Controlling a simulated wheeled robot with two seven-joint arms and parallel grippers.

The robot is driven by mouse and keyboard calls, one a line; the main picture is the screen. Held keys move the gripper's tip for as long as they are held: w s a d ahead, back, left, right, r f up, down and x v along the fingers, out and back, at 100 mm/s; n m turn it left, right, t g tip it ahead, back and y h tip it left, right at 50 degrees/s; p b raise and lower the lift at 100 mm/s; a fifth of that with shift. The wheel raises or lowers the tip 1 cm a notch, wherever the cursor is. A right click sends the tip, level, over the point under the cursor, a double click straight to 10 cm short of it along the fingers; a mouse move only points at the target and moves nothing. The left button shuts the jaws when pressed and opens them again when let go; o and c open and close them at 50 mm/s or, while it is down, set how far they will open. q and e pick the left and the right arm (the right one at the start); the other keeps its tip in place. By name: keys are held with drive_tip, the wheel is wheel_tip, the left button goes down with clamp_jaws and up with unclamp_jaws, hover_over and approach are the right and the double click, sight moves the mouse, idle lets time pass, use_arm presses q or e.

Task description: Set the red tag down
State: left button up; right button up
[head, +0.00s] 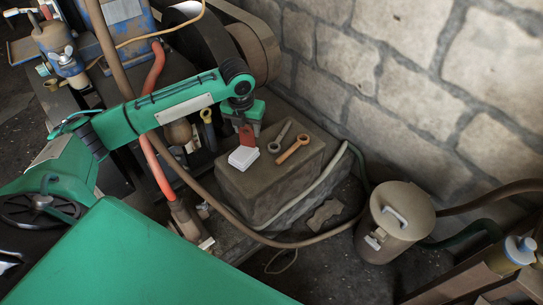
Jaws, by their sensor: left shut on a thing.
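My left gripper (244,122) hangs at the end of the green arm over the left part of a stone block (265,185). It is shut on the red tag (247,136), which hangs down below the jaws. The tag's lower edge is close above or behind a white stack (243,157) on the block; I cannot tell whether it touches. My right gripper is not in view.
A grey wrench (279,137) and an orange-brown wrench (293,149) lie on the block right of the tag. A lidded metal can (395,222) stands to the right. Hoses run around the block. A stone wall (400,80) rises behind.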

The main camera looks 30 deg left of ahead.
use_arm(q)
drive_tip(key=m, duration=0.2)
drive_tip(key=b, duration=0.5)
hover_over(251, 180)
wheel_tip(251, 180, down, 20)
drive_tip(key=shift+r, duration=0.15)
drive_tip(key=shift+f, duration=0.25)
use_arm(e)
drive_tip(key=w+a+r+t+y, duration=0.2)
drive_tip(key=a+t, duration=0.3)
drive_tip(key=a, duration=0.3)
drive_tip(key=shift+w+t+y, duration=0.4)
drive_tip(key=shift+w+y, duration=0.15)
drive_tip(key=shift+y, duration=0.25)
use_arm(q)
drive_tip(key=o, duration=1)
drive_tip(key=shift+f, duration=0.1)
drive_tip(key=shift+c, duration=0.2)
